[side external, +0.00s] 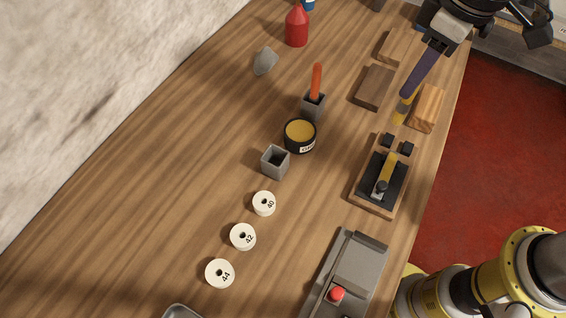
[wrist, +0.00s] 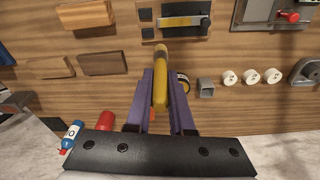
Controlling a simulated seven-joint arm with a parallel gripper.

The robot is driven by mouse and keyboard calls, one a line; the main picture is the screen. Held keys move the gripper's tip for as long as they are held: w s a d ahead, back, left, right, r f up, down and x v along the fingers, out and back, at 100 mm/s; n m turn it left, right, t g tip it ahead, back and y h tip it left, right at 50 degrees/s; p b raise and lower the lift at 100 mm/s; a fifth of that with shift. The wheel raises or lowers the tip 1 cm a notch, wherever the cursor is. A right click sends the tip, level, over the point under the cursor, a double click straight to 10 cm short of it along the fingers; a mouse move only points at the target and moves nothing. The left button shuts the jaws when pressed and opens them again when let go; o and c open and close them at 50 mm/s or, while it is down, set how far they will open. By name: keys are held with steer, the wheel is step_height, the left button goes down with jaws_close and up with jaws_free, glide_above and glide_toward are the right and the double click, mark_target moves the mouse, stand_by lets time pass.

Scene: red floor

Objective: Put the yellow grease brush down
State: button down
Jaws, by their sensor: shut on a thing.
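My gripper (side external: 409,92) has long purple fingers and is shut on the yellow grease brush (side external: 401,112). The brush hangs below the fingertips at the right side of the bench, close to the wooden blocks. In the wrist view the yellow brush (wrist: 160,80) stands between the two purple fingers and points toward the block with the black plate. The fingers hide part of it. An empty grey square holder (side external: 274,162) stands beside the round black grease tin (side external: 300,135). A second grey holder (side external: 313,106) has an orange-handled brush (side external: 317,80) upright in it.
A wooden base with a black plate and yellow strip (side external: 380,183) sits near the bench's right edge. Wooden blocks (side external: 374,88) lie nearby. White numbered rollers (side external: 243,237), a grey machine with a red knob (side external: 337,293) and a red bottle (side external: 297,27) also stand there. The left bench is clear.

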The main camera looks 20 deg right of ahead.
steer(key=w+a+n, duration=0.1)
steer(key=w+a, duration=0.1)
steer(key=a, duration=0.5)
steer(key=w+a+n, duration=0.2)
steer(key=w+a, duration=0.1)
steer(key=a, duration=0.5)
steer(key=s+a+f, duration=0.2)
steer(key=a+f, duration=0.3)
steer(key=f, duration=0.6)
steer(key=shift+a+n, duration=0.3)
steer(key=shift+n, duration=0.1)
steer(key=shift+f, duration=0.25)
steer(key=c, duration=0.8)
jaws_free()
steer(key=shift+r, duration=0.15)
